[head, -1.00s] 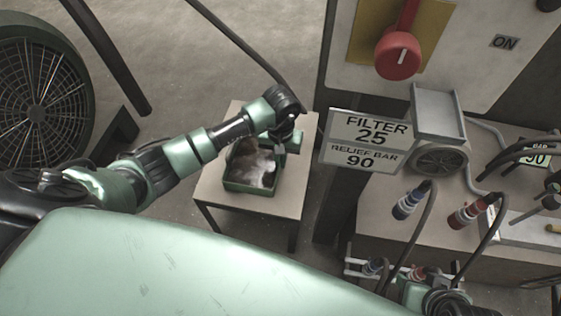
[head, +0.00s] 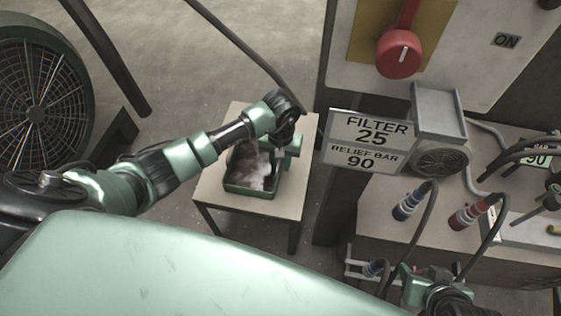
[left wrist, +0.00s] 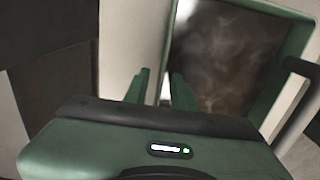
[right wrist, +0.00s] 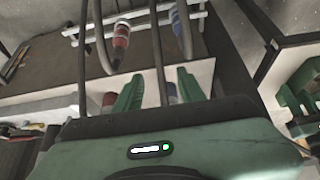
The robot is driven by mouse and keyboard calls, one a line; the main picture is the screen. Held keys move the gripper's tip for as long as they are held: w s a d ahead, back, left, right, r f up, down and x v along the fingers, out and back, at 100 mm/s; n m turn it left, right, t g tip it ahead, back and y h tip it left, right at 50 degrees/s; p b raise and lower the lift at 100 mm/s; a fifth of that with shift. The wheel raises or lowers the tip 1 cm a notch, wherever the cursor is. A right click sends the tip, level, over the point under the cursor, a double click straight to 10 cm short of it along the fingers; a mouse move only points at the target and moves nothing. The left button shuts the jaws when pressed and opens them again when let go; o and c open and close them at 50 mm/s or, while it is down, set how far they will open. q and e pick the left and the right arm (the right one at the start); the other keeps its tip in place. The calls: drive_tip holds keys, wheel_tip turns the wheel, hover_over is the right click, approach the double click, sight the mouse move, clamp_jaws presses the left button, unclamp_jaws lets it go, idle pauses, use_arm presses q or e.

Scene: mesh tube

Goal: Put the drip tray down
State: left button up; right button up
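The drip tray, a green open box (head: 232,187), stands on a small side table in the head view. Its inside looks brown and white, like a shiny or murky surface. In the left wrist view its green wall (left wrist: 290,10) and murky inside fill the upper right. My left gripper (head: 284,150) is at the tray's right side. Its fingers (left wrist: 160,88) are apart, one on each side of the tray wall, with a pale gap showing between them. My right gripper (right wrist: 161,88) is open beside the bench; it shows at the bottom of the head view (head: 405,275).
A large fan (head: 38,115) stands at the left.

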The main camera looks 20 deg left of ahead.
use_arm(q)
drive_tip(key=shift+r, duration=0.1)
wheel_tip(320, 180, up, 4)
drive_tip(key=shift+w+a+f+p, duration=0.1)
drive_tip(key=shift+f+p, duration=0.1)
drive_tip(key=shift+p, duration=0.45)
wheel_tip(320, 180, up, 8)
drive_tip(key=p, duration=0.1)
drive_tip(key=shift+r, duration=0.25)
use_arm(e)
drive_tip(key=s, duration=0.1)
drive_tip(key=s+d+g, duration=0.1)
drive_tip(key=s, duration=0.1)
drive_tip(key=s+g, duration=0.1)
drive_tip(key=s, duration=0.1)
drive_tip(key=shift+d+r+h, duration=0.15)
drive_tip(key=shift+r+h, duration=0.15)
